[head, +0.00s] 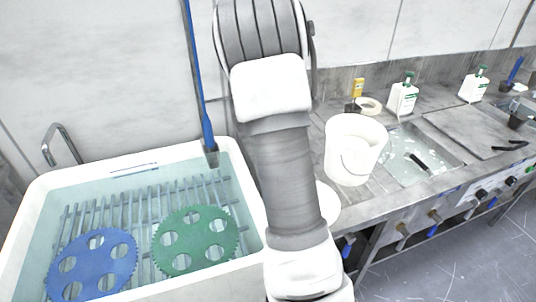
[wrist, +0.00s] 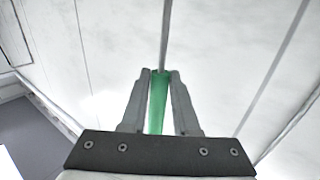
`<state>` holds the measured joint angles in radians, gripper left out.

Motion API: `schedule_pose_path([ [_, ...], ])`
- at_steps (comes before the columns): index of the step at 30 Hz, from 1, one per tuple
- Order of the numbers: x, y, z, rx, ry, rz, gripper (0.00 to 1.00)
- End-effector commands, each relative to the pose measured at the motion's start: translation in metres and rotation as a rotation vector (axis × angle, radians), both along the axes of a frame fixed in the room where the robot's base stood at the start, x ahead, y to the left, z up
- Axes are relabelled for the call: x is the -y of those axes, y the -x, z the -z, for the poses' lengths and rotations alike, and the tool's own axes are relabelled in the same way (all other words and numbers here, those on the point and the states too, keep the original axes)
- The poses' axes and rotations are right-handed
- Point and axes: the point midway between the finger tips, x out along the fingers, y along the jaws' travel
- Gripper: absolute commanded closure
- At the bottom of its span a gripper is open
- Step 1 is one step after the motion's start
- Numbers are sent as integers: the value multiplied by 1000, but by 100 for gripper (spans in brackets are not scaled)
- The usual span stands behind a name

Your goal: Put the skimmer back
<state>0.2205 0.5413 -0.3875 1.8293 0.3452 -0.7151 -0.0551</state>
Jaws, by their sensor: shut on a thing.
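In the wrist view my gripper (wrist: 160,74) is shut on a green handle with a thin grey rod running up from it, which I take to be the skimmer (wrist: 158,104). The far end of the rod is out of view, so its head does not show. In the head view my arm crosses the middle of the picture, and neither my gripper nor the skimmer can be seen there.
A white tub (head: 248,196) of water holds a rack, a blue disc (head: 92,262) and a green disc (head: 207,214). A blue-handled tool (head: 207,130) stands at its back edge. A white bucket (head: 352,150) stands on the steel bench beside a sink (head: 425,140). Bottles stand behind.

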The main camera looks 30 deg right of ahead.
Motion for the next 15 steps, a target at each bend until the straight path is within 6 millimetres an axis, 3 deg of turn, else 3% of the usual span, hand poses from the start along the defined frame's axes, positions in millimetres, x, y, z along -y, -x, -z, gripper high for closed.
schedule_pose_path([
  [2,10,4,0,0,0,18,100],
  [7,7,3,34,-5,0,13,100],
  [15,4,0,67,-2,1,11,100],
])
